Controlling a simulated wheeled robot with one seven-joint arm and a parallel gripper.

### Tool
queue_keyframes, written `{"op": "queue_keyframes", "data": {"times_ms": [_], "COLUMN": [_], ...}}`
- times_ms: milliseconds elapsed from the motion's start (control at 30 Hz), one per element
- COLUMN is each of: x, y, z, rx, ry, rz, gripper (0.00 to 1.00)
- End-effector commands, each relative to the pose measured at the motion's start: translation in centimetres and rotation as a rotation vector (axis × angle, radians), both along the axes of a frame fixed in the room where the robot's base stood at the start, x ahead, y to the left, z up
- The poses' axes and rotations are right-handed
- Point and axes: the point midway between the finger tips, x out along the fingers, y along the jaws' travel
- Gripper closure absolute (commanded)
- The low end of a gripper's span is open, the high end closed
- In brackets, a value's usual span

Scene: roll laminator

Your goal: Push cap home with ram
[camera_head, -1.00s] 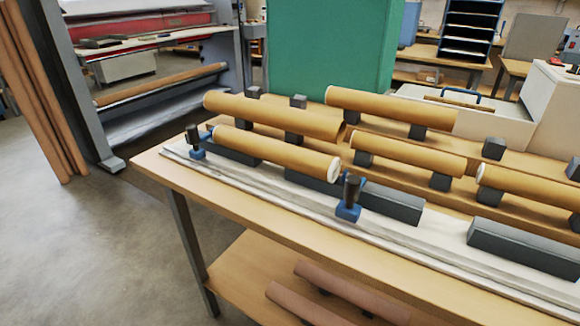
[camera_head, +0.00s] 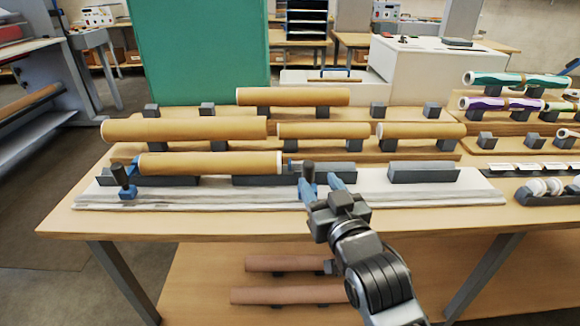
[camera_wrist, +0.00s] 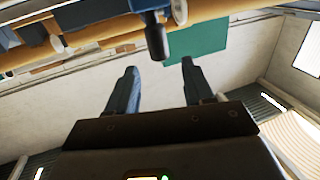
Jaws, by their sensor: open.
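A brown tube (camera_head: 210,163) lies in the front row on grey cradles. A white cap (camera_head: 280,162) shows at its right end; how far it sits in the tube I cannot tell. Right of it is the ram, a blue slide with a black handle (camera_head: 308,173) and a short rod facing the cap. My gripper (camera_head: 321,181) is open at the ram's handle, in front of it. In the wrist view the black handle (camera_wrist: 157,40) stands just beyond the gap between my open fingertips (camera_wrist: 160,70). Nothing is visibly held.
A second blue clamp with a black handle (camera_head: 122,178) stands at the tube's left end. A white rail (camera_head: 430,193) runs along the table front (camera_head: 470,218). More brown tubes (camera_head: 185,129) lie on racks behind. Empty grey cradles (camera_head: 423,173) stand to the right.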

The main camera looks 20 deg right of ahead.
Motion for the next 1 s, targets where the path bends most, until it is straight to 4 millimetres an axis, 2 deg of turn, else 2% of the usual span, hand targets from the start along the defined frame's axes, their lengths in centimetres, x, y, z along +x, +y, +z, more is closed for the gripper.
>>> {"op": "queue_keyframes", "data": {"times_ms": [300,500,900,1000], "x": [4.5,6.6,7.2,7.2], "y": [-0.3,-0.3,-0.4,-0.4], "z": [0.1,0.0,0.0,0.0], "rx": [-0.002,-0.001,0.001,0.001], "ry": [-0.001,-0.001,-0.001,-0.001], "rz": [-0.001,0.001,0.000,0.000], "gripper": [0.48,0.48,0.48,0.58]}}
